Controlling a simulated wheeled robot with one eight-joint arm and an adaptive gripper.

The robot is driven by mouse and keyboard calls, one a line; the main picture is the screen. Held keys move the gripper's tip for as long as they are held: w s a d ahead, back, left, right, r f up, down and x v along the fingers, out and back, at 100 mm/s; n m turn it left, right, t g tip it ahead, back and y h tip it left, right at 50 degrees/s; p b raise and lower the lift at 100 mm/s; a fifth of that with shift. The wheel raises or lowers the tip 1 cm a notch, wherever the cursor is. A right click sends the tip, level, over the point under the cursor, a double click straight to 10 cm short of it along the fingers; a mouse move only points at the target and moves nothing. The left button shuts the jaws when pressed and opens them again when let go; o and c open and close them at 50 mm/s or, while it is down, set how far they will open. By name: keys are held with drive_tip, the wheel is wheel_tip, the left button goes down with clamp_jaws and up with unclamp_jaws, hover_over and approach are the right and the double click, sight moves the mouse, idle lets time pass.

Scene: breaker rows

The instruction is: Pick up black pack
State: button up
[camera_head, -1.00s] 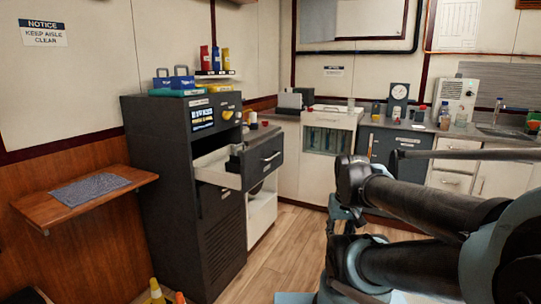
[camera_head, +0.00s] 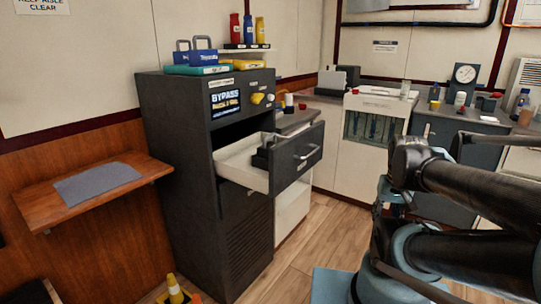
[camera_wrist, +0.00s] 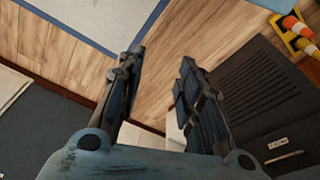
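A black pack (camera_head: 263,152) sits in the pulled-out white-lined drawer (camera_head: 238,172) of the tall dark cabinet (camera_head: 180,150) in the head view. It is small there and partly hidden by the drawer's front. My gripper (camera_wrist: 158,68) is open in the wrist view, with wood floor showing between its fingers and nothing held. The pack cannot be made out in the wrist view. In the head view my arm is at the right, apart from the drawer, and the fingers cannot be made out.
A wooden wall shelf (camera_head: 60,210) with a grey mat (camera_head: 98,184) is left of the cabinet. A yellow cone (camera_head: 175,288) stands on the floor in front. Wood floor (camera_head: 315,240) is clear between the cabinet and my arm.

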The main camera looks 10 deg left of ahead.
sight(270, 146)
drive_tip(key=shift+o, duration=0.6)
